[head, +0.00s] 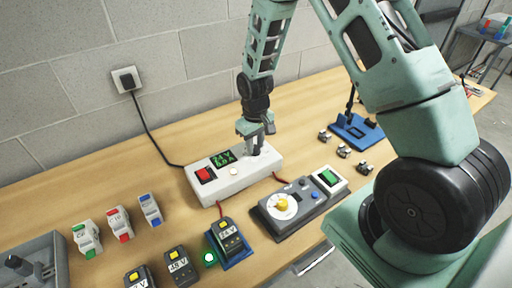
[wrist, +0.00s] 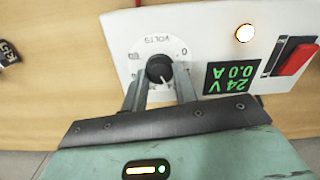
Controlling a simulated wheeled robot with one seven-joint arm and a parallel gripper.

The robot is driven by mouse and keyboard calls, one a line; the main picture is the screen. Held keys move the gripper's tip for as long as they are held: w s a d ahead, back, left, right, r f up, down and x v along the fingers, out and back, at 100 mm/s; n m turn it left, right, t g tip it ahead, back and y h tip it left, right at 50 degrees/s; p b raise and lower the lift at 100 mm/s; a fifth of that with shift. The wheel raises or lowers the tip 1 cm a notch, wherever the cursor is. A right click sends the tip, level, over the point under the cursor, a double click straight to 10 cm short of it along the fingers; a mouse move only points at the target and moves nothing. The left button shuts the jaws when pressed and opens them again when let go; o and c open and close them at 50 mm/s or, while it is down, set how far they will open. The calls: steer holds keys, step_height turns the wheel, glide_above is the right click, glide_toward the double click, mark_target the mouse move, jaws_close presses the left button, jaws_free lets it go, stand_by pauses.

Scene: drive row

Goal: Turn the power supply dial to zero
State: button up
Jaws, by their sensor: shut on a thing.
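The white power supply (head: 232,178) stands on the bench near the wall. Its green display (head: 221,159) reads 24 V and 0.0 A, and shows upside down in the wrist view (wrist: 231,78). My gripper (head: 256,147) points down at the right end of the supply and hides the dial in the head view. In the wrist view the black dial (wrist: 158,68) sits in a white scale marked VOLTS, between the two fingers of my gripper (wrist: 159,88), which are shut on it. The dial's exact pointing is hard to read.
A red switch (head: 205,174) and a lit white lamp (head: 234,171) are on the supply. A grey control box (head: 300,207) with a yellow knob stands to its front right. Batteries (head: 180,264) and small modules (head: 118,222) are at the front left.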

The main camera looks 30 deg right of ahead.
steer(key=n+p, duration=0.1)
steer(key=n, duration=0.3)
steer(key=shift+r+n, duration=0.15)
steer(key=shift+n, duration=0.25)
steer(key=n+p, duration=0.1)
steer(key=n, duration=0.3)
steer(key=n+p, duration=0.2)
steer(key=n, duration=0.3)
steer(key=n+p, duration=0.2)
steer(key=n, duration=0.2)
steer(key=o, duration=0.4)
steer(key=shift+n, duration=0.6)
steer(key=o, duration=1.3)
